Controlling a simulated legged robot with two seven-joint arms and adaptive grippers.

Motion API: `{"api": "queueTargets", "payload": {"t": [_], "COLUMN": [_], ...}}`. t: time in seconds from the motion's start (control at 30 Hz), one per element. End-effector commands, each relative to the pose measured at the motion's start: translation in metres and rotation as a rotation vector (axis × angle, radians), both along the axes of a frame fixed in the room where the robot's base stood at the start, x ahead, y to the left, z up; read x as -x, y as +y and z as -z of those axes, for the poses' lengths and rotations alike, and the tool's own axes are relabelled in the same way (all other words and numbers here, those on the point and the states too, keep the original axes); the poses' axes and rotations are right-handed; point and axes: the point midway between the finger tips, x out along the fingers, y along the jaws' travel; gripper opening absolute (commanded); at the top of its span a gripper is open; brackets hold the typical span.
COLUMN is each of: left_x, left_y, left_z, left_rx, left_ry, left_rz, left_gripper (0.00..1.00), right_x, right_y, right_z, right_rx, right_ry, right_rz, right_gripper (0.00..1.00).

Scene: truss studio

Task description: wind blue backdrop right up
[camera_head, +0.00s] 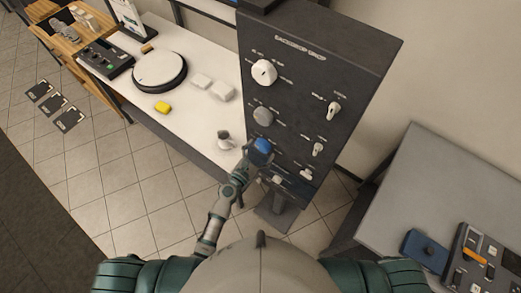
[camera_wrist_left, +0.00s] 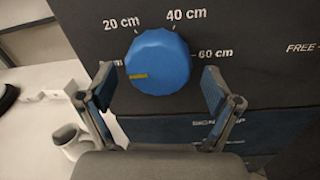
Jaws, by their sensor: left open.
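A dark upright control panel (camera_head: 300,70) headed "BACKDROP" stands ahead of me. Its blue knob (camera_head: 263,146) is low on the left side, below a grey knob (camera_head: 263,116) and a white knob (camera_head: 264,72). In the left wrist view the blue knob (camera_wrist_left: 158,62) is ringed by marks reading 20 cm, 40 cm and 60 cm, and its yellow pointer line points left. My left gripper (camera_wrist_left: 160,82) is open, with one finger on each side of the knob's lower part; contact is not visible. In the head view my left gripper (camera_head: 254,158) partly covers the knob. My right gripper is not in view.
White switches (camera_head: 334,108) sit on the panel's right side. A grey table (camera_head: 440,190) with a control box (camera_head: 480,262) stands at right.

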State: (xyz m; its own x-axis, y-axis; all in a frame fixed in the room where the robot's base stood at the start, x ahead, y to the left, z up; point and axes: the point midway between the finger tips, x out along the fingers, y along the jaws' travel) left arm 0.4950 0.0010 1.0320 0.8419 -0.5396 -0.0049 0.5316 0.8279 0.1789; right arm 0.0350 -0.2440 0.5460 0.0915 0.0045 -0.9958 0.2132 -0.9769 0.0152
Motion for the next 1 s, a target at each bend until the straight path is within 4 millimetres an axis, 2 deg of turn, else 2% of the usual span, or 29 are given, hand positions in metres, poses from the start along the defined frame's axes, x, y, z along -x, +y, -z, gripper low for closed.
{"api": "queueTargets", "payload": {"t": [0.17, 0.4, 0.6, 0.77, 1.0], "left_x": [0.015, 0.061, 0.089, 0.099, 0.099], "left_y": [0.010, 0.039, 0.057, 0.063, 0.064], "left_z": [0.001, 0.002, 0.003, 0.002, 0.002], "left_rx": [0.000, -0.002, -0.002, -0.001, -0.002], "left_ry": [0.002, 0.005, 0.006, 0.004, 0.003], "left_rz": [-0.001, 0.000, 0.001, 0.000, 0.000], "left_gripper": [0.90, 0.90, 0.90, 0.90, 0.90], "right_x": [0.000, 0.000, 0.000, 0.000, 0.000], "right_y": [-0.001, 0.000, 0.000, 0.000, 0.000], "right_z": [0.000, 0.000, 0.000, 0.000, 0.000], "right_rx": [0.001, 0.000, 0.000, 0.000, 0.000], "right_ry": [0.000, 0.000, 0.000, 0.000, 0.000], "right_rz": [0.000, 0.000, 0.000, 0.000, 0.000], "right_gripper": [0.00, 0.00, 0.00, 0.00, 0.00]}}
